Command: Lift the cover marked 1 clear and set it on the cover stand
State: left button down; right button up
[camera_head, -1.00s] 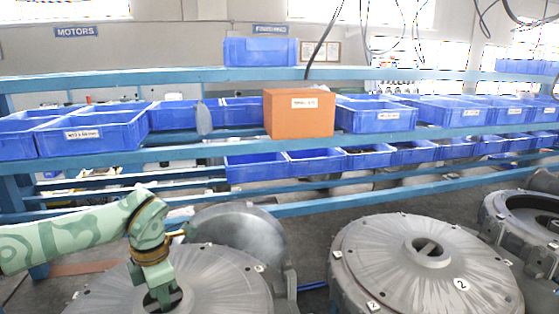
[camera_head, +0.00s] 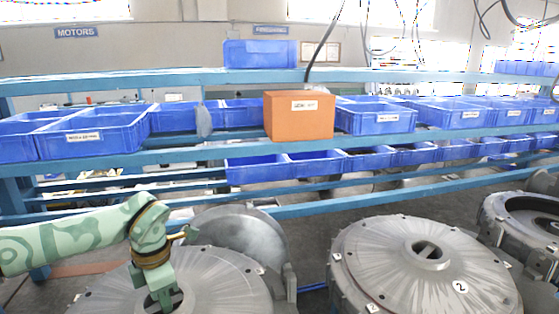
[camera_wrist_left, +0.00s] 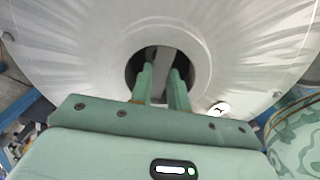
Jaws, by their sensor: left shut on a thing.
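The left cover (camera_head: 225,285) is a broad grey disc with a central hole, in the lower left of the head view. In the left wrist view its pale face (camera_wrist_left: 245,45) fills the frame, with a small white tag (camera_wrist_left: 219,108), partly hidden, that seems to read 1. My left gripper (camera_wrist_left: 162,72) reaches into the central hole and is shut on the bar (camera_wrist_left: 166,60) across it. In the head view my left gripper (camera_head: 163,297) hides most of that hole. The cover looks level. I cannot clearly identify the cover stand. My right gripper is not in view.
A cover marked 2 (camera_head: 385,262) sits to the right, with an open round housing (camera_head: 528,215) beyond it. A grey upright disc (camera_head: 240,232) stands just behind the left cover. Behind are blue shelves with blue bins (camera_head: 375,118) and an orange box (camera_head: 298,116).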

pick_arm(q)
jog(key=shift+r, duration=0.15)
dwell(0.7)
jog(key=shift+r+p, duration=0.35)
jog(key=shift+p, duration=0.35)
jog(key=shift+t+p, duration=0.3)
dwell(0.9)
jog(key=shift+r+p, duration=0.45)
jog(key=shift+r, duration=0.1)
dwell(0.5)
jog(key=shift+s+d+t+y, duration=0.1)
jog(key=shift+t+y, duration=0.3)
jog(key=shift+y, duration=0.1)
jog(key=shift+r+p, duration=0.45)
jog(key=shift+r, duration=0.15)
dwell(0.3)
jog(key=shift+s+d+t+y, duration=0.1)
jog(key=shift+t+y, duration=0.2)
jog(key=shift+t, duration=0.2)
dwell(0.7)
